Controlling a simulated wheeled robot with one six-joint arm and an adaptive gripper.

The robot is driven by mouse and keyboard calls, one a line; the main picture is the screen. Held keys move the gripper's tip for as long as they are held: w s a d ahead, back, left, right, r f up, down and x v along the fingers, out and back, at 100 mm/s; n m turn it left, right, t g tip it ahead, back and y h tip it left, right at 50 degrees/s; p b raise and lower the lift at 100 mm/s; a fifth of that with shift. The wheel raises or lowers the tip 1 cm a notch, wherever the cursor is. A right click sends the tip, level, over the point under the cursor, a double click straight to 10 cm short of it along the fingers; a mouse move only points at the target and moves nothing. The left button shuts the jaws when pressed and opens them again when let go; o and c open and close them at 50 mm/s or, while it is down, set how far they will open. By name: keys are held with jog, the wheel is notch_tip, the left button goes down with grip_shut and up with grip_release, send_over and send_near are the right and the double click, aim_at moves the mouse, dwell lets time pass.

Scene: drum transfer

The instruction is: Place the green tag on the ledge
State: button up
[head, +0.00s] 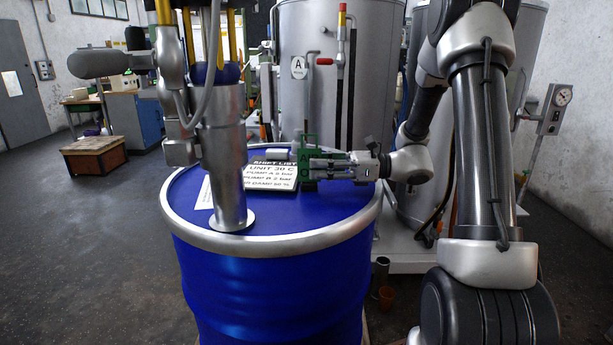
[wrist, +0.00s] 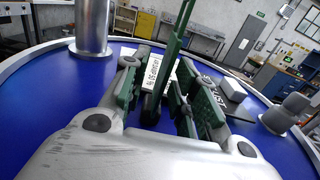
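The green tag (head: 311,141) has a narrow upright green frame. It stands at the tips of my gripper (head: 314,163), above the back right part of the blue drum's lid. In the wrist view my gripper (wrist: 162,88) has its two fingers apart. The tag's green upright (wrist: 176,45) rises between and beyond them, and white shows between it and the left finger. Any contact with the fingers is hard to make out. The tag's lower part is partly hidden by the fingers. I cannot tell which surface is the ledge.
A "SHIFT LIST" board (head: 270,176) lies on the blue drum (head: 275,285) just left of my gripper. A metal pump tube (head: 225,150) stands on the lid at the left. A large grey tank (head: 310,90) stands behind. The front of the lid is clear.

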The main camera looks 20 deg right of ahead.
jog(key=x, duration=0.6)
jog(key=shift+w+a+f, duration=0.15)
jog(key=shift+w+a, duration=0.05)
jog(key=shift+w, duration=0.05)
grip_shut()
